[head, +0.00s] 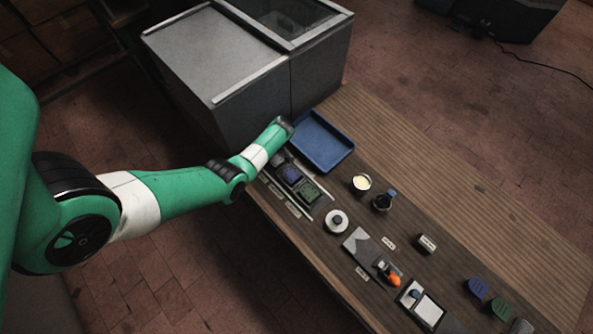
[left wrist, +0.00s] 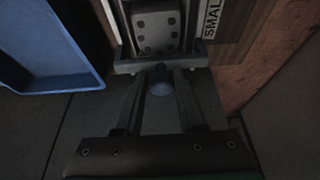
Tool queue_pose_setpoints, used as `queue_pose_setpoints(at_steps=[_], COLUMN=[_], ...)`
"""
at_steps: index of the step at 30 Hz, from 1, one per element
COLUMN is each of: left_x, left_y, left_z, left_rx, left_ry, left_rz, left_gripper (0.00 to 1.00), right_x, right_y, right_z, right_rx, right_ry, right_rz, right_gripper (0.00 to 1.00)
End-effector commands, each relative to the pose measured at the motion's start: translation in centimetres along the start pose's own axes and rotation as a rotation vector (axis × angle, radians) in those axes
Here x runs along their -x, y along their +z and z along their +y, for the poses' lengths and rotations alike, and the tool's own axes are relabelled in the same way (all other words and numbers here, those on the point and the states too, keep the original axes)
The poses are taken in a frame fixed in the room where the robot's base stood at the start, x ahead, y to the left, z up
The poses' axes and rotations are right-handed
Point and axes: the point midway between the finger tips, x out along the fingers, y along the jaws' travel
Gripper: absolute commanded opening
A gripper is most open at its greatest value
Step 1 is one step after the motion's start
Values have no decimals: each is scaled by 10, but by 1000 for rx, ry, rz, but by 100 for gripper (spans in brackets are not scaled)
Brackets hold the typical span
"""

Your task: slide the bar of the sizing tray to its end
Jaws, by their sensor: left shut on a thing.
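The sizing tray (head: 318,207) lies near the left edge of the table, with a dark, a blue (head: 291,173) and a green piece (head: 309,190) in its compartments. In the left wrist view its end shows a grey piece with small holes (left wrist: 157,25) beside a label reading "SMAL". The grey bar (left wrist: 130,68) runs across the tray just in front of that piece. My left gripper (left wrist: 161,88) is shut on the bar's rounded bluish knob (left wrist: 160,89). In the head view my wrist hides the fingers and the bar. My right gripper is not in view.
A blue tray (head: 325,141) lies close beside the sizing tray; its rim also shows in the left wrist view (left wrist: 88,60). A big grey machine (head: 250,110) stands behind.

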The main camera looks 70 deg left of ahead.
Motion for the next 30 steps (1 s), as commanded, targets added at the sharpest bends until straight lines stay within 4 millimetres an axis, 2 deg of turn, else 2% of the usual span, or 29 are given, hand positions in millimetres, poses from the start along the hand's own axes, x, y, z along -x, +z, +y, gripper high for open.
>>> queue_pose_setpoints(at_steps=[1,17,18,21,30], left_x=[-8,-22,-21,-21,-21], left_y=[4,-30,-29,-29,-29], left_z=[-4,-4,-4,-4,-4], left_rx=[-5,-4,-6,-6,-5], left_ry=[-6,-5,-5,-5,-6], left_rz=[-13,-14,-14,-14,-14], left_gripper=[0,0,44,61,62], right_x=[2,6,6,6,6], right_y=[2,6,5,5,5], right_z=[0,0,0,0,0], right_rx=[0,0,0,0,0], right_ry=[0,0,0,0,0], right_rz=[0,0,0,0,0], right_gripper=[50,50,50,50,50])
